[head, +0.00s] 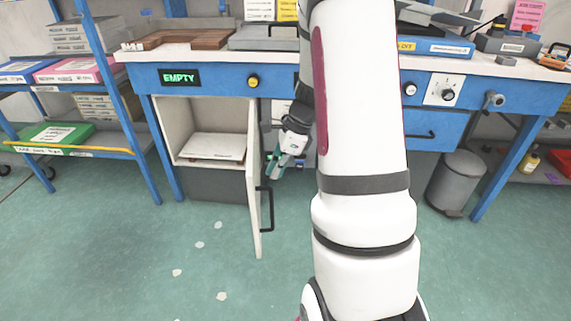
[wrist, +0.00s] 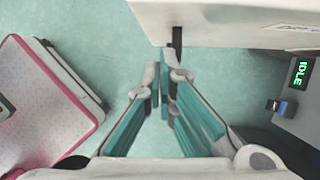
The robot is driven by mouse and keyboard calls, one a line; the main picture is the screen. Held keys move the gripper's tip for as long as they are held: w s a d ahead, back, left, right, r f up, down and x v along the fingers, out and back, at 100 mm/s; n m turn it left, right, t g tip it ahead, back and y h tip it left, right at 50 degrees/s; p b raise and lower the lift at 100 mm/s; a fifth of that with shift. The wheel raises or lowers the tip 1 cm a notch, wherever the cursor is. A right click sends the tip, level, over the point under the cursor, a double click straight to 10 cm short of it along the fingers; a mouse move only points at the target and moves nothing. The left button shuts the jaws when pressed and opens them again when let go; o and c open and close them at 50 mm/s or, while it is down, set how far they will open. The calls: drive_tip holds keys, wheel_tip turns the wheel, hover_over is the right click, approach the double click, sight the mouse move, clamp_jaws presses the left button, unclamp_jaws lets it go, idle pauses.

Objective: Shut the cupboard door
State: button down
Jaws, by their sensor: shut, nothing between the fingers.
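The cupboard (head: 172,132) is under the left part of the blue workbench. Its white door (head: 254,185) stands wide open, swung out towards me and seen nearly edge-on. A black bar handle (head: 266,209) is on the door's right-facing outer side. My gripper (head: 272,170) is just right of the door, at about mid-height and above the handle. I cannot tell whether it touches the door. In the wrist view its teal-lined fingers (wrist: 161,88) come together at the tips with nothing between them.
Inside the cupboard is a pale flat item (head: 214,147). A blue shelf rack (head: 75,150) stands to the left and a grey bin (head: 456,182) to the right. The green floor (head: 120,230) in front of the cupboard is clear apart from pale flecks. My arm hides the bench's middle.

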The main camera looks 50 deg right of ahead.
drive_tip(key=shift+w+a+r, duration=0.15)
drive_tip(key=shift+w+a, duration=0.75)
drive_tip(key=shift+a, duration=0.1)
